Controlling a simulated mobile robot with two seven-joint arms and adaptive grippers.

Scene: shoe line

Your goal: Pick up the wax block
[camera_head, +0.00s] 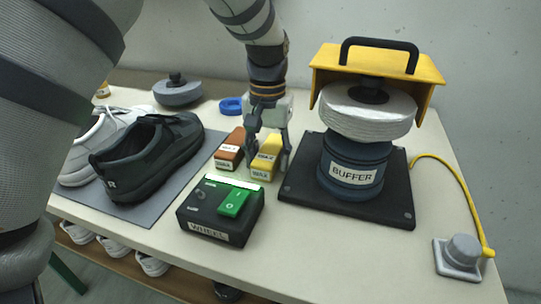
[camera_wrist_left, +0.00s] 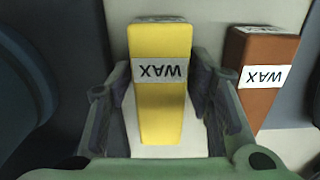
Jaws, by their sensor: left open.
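A yellow wax block (camera_head: 265,165) with a white WAX label lies on the white table, between the wheel switch box and the buffer. My left gripper (camera_head: 268,152) points down over it, open, one finger on each side. In the left wrist view the yellow wax block (camera_wrist_left: 163,75) lies between the two spread fingers, with gaps visible beside it. A brown wax block (camera_head: 230,148), also labelled, lies just left of it. It shows right of the fingers in the left wrist view (camera_wrist_left: 262,80). My right gripper is not in view.
The black wheel switch box (camera_head: 214,222) with a green switch stands in front. The buffer (camera_head: 356,165) on its black base, with a yellow guard (camera_head: 377,67), is close on the right. A dark shoe (camera_head: 150,160) and a white shoe (camera_head: 90,148) are on the left. A blue ring (camera_head: 230,106) lies behind.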

